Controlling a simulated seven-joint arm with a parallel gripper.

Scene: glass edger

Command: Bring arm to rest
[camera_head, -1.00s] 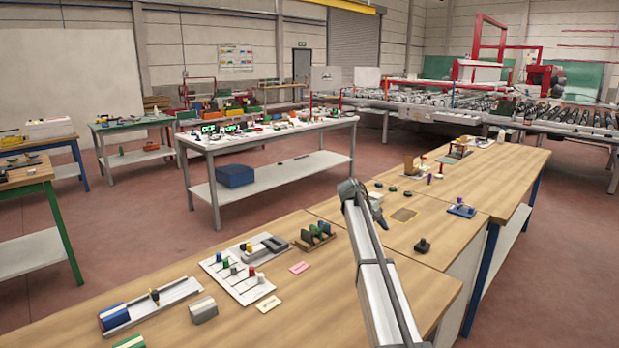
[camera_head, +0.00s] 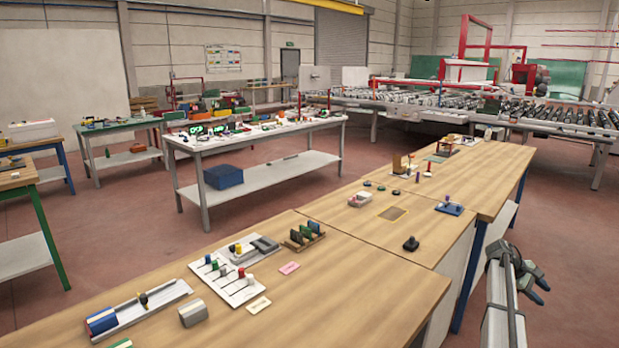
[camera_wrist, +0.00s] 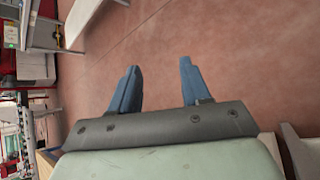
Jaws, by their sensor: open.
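My gripper (camera_head: 536,283) is at the lower right of the head view, out past the right edge of the wooden bench (camera_head: 375,287) and over the floor. In the wrist view my gripper (camera_wrist: 158,88) shows two blue fingers spread apart. My arm comes up from the bottom right of the head view.
The bench holds a white board with colored pegs (camera_head: 232,283), a wooden rack (camera_head: 304,237), a black knob (camera_head: 411,244) and a blue holder (camera_head: 449,208). A white table (camera_head: 265,192) stands behind. Open floor lies right of the bench.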

